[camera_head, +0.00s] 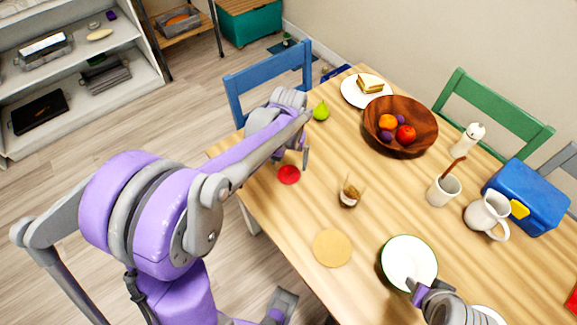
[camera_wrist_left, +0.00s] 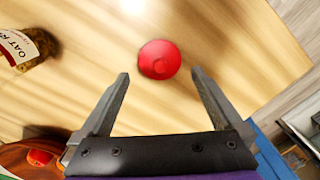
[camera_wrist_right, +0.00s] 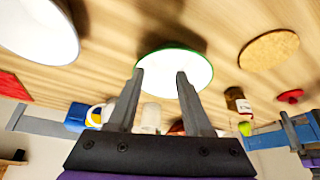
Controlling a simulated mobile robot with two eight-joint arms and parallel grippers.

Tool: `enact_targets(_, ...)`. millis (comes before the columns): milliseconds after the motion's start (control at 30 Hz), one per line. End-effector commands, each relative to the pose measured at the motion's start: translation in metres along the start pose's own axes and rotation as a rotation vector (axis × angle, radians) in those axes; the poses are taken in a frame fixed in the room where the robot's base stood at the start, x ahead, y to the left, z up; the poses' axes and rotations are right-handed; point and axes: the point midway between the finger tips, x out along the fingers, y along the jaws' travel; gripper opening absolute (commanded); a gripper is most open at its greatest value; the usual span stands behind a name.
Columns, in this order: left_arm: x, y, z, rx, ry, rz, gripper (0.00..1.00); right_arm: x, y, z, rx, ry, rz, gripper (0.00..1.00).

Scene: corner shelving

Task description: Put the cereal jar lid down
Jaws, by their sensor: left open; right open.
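The red lid (camera_head: 289,174) lies flat on the wooden table near its left edge. In the left wrist view the red lid (camera_wrist_left: 158,60) shows just beyond and between the fingertips, with a small round knob. My left gripper (camera_head: 292,153) is open and empty above the table by the lid. The cereal jar (camera_head: 349,194) stands to the right of the lid, apart from it; its label shows in the left wrist view (camera_wrist_left: 12,48). My right gripper (camera_wrist_right: 160,74) is open and empty near the white green-rimmed dish (camera_head: 408,260).
A round cork mat (camera_head: 332,247) lies in front of the jar. A green pear (camera_head: 321,111), a wooden fruit bowl (camera_head: 380,140), a sandwich plate (camera_head: 350,92), a utensil cup (camera_head: 441,192), a white pitcher (camera_head: 485,214) and a blue box (camera_head: 525,190) stand farther back.

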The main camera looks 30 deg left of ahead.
Motion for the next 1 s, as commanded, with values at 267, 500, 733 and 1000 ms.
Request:
enact_targets(267, -0.056, 0.0, 0.0, 0.0, 0.0, 0.0, 1.0, -0.006, 0.0, -0.004, 0.0, 0.003, 0.0, 0.5)
enact_targets(500, -0.075, 0.001, 0.007, 0.009, 0.013, 0.002, 1.0, -0.007, 0.0, -0.005, 0.0, 0.003, 0.0, 0.5)
enact_targets(733, -0.082, 0.013, 0.069, 0.099, 0.151, 0.021, 1.0, -0.007, 0.0, -0.005, 0.0, 0.003, 0.0, 0.5)
enact_targets(1000, -0.061, 0.018, 0.152, 0.228, 0.359, 0.05, 1.0, -0.007, 0.0, -0.005, 0.0, 0.003, 0.0, 0.5)
